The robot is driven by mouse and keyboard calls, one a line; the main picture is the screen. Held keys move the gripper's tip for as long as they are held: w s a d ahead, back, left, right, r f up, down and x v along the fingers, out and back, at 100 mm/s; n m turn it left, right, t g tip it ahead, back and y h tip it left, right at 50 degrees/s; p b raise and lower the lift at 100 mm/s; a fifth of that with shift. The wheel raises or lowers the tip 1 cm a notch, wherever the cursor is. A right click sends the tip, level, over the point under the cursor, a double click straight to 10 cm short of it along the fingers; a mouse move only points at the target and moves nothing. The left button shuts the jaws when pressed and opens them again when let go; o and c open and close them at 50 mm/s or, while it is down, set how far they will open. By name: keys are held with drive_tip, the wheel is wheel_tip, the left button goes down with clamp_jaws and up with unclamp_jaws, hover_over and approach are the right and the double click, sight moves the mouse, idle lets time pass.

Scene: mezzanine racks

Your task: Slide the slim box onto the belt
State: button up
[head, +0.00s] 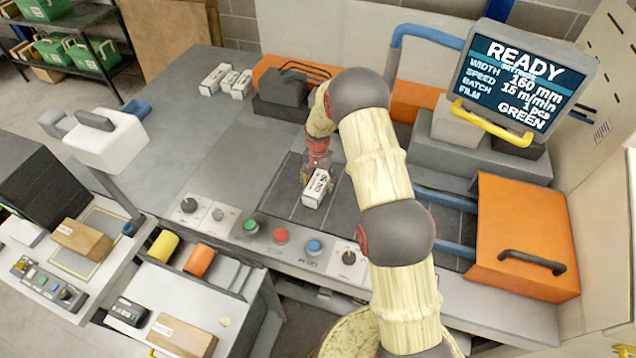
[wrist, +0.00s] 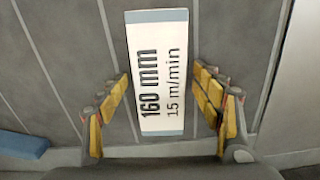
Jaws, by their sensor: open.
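The slim box (head: 316,188) is white with a printed label and lies on the dark, lined belt (head: 282,196). In the wrist view the slim box (wrist: 158,75) reads "160 mm, 15 m/min" and has grey-blue end bands. My gripper (head: 318,170) is over the box in the head view, partly hidden by my arm. In the wrist view my gripper (wrist: 161,88) is open, with one yellow-padded finger on each side of the box. Gaps show between both fingers and the box. The belt's dark lined surface (wrist: 75,55) shows around it.
Several small white boxes (head: 228,81) lie at the back left of the grey table. A tilted screen (head: 523,78) reads "READY". An orange housing (head: 522,235) stands right of the belt. Buttons, including a red one (head: 281,236), line the front edge. The table left of the belt is clear.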

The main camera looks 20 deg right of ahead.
sight(318, 183)
wheel_tip(318, 183, up, 12)
idle(0.6)
idle(0.5)
drive_tip(key=s+a+r+n+t+b, duration=0.2)
drive_tip(key=s+r, duration=0.4)
drive_tip(key=s, duration=0.6)
drive_tip(key=s+a+r+n+t+b, duration=0.1)
drive_tip(key=s+r+b, duration=0.5)
drive_tip(key=s, duration=0.7)
drive_tip(key=s+a+r+n+t+b, duration=0.2)
drive_tip(key=s+a+r+n+b, duration=0.2)
drive_tip(key=s, duration=0.9)
drive_tip(key=shift+r+n+t+b, duration=0.3)
drive_tip(key=shift+r+n+b, duration=0.5)
drive_tip(key=shift+r, duration=0.25)
drive_tip(key=shift+s, duration=0.1)
